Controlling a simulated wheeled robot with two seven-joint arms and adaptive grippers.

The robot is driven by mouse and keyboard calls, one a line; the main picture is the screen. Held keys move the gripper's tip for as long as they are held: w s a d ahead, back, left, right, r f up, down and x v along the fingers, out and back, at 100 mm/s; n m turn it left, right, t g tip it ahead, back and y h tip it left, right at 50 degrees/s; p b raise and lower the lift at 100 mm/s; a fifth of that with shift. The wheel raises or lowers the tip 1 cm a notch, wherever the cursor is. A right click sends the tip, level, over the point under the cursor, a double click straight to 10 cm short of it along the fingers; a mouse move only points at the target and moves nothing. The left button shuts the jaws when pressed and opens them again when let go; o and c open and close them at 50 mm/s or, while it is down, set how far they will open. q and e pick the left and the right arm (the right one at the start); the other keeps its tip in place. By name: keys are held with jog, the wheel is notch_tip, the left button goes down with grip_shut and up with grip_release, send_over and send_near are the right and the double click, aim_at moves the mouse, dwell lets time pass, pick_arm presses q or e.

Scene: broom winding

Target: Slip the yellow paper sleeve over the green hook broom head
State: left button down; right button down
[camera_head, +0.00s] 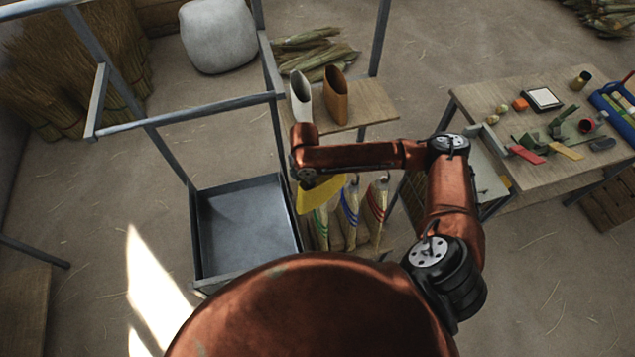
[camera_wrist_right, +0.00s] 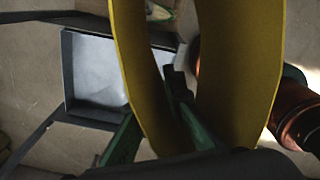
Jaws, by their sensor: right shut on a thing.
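The yellow paper sleeve (camera_head: 322,191) is just left of the hanging broom heads in the head view. In the right wrist view the sleeve (camera_wrist_right: 240,75) is large and close, its open inside facing the camera. My right gripper (camera_wrist_right: 174,80) is shut on the sleeve's wall; in the head view my arm link hides it. The green-banded broom head (camera_head: 320,228) hangs below and beside the sleeve, its top hidden by the sleeve. I cannot tell whether the sleeve is around it or only in front. My left gripper is not in view.
Blue-banded (camera_head: 349,212) and red-banded (camera_head: 376,202) broom heads hang close on the right. A grey tray (camera_head: 246,225) sits in the metal frame on the left. White (camera_head: 300,96) and brown (camera_head: 336,95) sleeves stand on a shelf behind. A cluttered worktable (camera_head: 480,98) stands right.

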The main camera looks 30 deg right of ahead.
jog(key=d+f+n+p, duration=0.1)
jog(key=n, duration=0.3)
jog(key=d+f+n+p, duration=0.1)
jog(key=n+p, duration=0.1)
jog(key=n, duration=0.2)
jog(key=d+f+n+p, duration=0.1)
jog(key=d+f+n, duration=0.1)
jog(key=n, duration=0.2)
jog(key=shift+w+f+n, duration=0.1)
jog(key=shift+w+n, duration=0.2)
jog(key=shift+w, duration=0.1)
jog(key=shift+w+f+p, duration=0.1)
jog(key=shift+f+p, duration=0.05)
jog(key=shift+p, duration=0.15)
jog(key=shift+f, duration=0.1)
notch_tip(320, 180, down, 7)
jog(key=b, duration=0.3)
dwell(0.6)
jog(key=shift+f+b, duration=0.2)
jog(key=shift+b, duration=0.1)
notch_tip(320, 180, down, 9)
jog(key=b, duration=0.5)
dwell(1.1)
